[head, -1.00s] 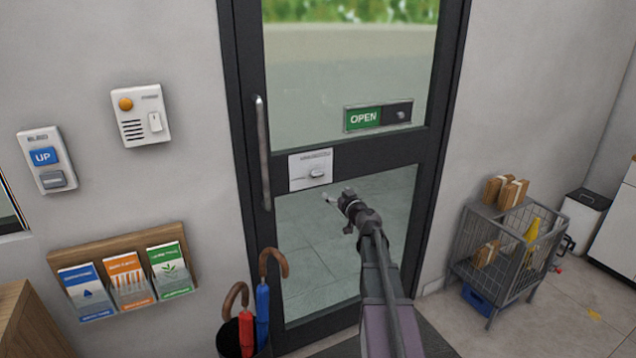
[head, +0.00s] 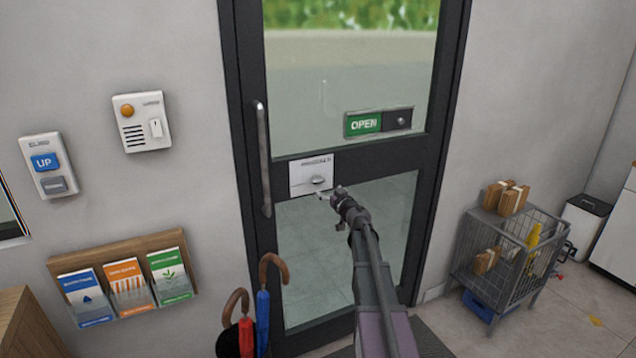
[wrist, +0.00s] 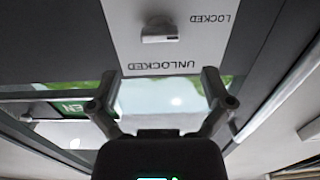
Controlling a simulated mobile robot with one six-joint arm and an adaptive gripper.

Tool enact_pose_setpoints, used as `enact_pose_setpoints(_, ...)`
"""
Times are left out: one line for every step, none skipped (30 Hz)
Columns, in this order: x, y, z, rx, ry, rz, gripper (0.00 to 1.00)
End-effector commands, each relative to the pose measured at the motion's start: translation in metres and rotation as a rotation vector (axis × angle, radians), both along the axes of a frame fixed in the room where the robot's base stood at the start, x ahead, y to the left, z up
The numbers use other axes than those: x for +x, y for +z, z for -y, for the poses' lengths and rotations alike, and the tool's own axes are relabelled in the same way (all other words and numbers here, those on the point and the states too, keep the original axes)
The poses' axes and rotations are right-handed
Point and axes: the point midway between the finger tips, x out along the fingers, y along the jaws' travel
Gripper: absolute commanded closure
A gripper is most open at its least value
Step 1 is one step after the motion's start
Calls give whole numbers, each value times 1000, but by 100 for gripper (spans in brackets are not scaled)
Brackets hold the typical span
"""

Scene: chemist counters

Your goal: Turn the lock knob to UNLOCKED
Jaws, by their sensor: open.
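The lock knob (head: 318,181) sits on a white plate (head: 298,165) on the dark crossbar of the glass door. In the wrist view the knob (wrist: 160,32) is a small pale bar lying roughly across the picture, and the plate (wrist: 133,50) reads LOCKED and UNLOCKED, upside down. The knob's bar does not clearly point at the word UNLOCKED. My gripper (head: 328,195) is just below and right of the knob in the head view. In the wrist view my gripper (wrist: 155,78) has its two fingers spread apart, with nothing between them, and is apart from the knob.
A vertical door handle (head: 262,160) is left of the plate. An OPEN sign (head: 363,124) is above right. Umbrellas (head: 263,310) stand in a holder at lower left. A wire cart (head: 510,260) with boxes stands at right.

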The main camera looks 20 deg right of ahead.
Motion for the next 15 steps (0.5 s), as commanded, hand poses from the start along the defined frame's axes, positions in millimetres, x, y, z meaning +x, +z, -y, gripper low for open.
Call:
enact_pose_setpoints(12,0,1,0,1,0,0)
enact_pose_setpoints(17,0,1,0,1,0,0)
enact_pose_setpoints(23,0,1,0,1,0,0)
enact_pose_setpoints(28,0,0,0,1,0,0)
enact_pose_setpoints(32,0,0,0,1,0,0)
enact_pose_setpoints(38,0,0,0,1,0,0)
enact_pose_setpoints(43,0,0,0,0,0,0)
enact_pose_setpoints(47,0,0,0,0,0,0)
enact_pose_setpoints(53,0,0,0,0,0,0)
enact_pose_setpoints(57,0,0,0,0,0,0)
enact_pose_setpoints(60,0,-1,0,0,0,0)
enact_pose_setpoints(65,0,-1,0,0,0,0)
enact_pose_setpoints(68,0,-1,0,0,0,0)
enact_pose_setpoints(71,0,-1,0,0,0,0)
enact_pose_setpoints(74,0,-1,0,0,0,0)
